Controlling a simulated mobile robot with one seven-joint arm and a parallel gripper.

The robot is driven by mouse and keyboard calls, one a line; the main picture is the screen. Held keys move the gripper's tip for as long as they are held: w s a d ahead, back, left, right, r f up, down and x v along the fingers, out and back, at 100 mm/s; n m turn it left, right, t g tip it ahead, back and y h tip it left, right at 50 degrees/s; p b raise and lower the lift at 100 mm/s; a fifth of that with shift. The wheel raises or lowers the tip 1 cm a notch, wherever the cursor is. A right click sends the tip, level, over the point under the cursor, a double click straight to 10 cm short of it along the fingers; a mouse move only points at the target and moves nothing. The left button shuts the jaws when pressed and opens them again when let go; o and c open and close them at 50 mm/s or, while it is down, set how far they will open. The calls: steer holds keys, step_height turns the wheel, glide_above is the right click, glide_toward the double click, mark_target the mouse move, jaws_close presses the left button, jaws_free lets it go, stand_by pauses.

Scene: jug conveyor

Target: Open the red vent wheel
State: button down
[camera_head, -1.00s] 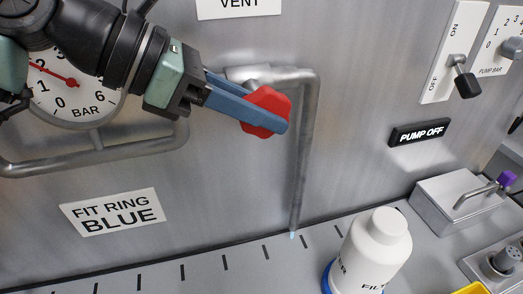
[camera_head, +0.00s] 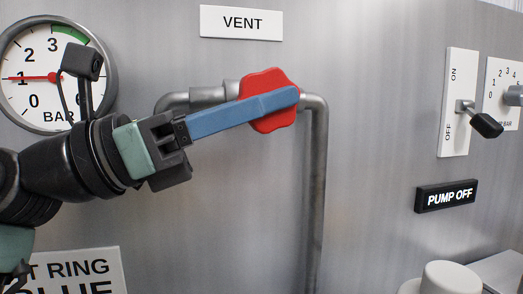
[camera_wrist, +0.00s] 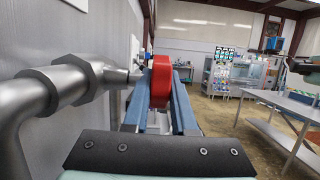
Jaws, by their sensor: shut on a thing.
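The red vent wheel (camera_head: 268,84) sits on a grey pipe below the VENT sign (camera_head: 241,22) in the head view. My gripper (camera_head: 285,98) comes from the left, its blue fingers shut on the wheel. In the wrist view the red wheel (camera_wrist: 161,80) stands between the two blue fingers (camera_wrist: 160,105), its stem joining the pipe fitting at the left. The near finger hides part of the wheel in the head view.
A pressure gauge (camera_head: 55,75) at the left reads about 1 bar. The grey vent pipe (camera_head: 318,190) bends down right of the wheel. An ON/OFF switch (camera_head: 470,110) and PUMP OFF sign (camera_head: 447,196) are at the right. A white bottle top (camera_head: 450,277) shows at the bottom.

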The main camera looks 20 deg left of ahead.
steer(key=shift+f+t+h+b, duration=0.15)
steer(key=shift+t+h+b, duration=0.35)
steer(key=shift+b, duration=0.4)
steer(key=shift+h, duration=0.3)
steer(key=shift+r+b, duration=0.2)
steer(key=shift+b, duration=0.1)
steer(key=c, duration=1)
jaws_free()
steer(key=shift+s+a+f, duration=0.25)
steer(key=shift+a+f, duration=0.05)
steer(key=shift+a, duration=0.1)
steer(key=s+a, duration=0.7)
steer(key=a, duration=0.3)
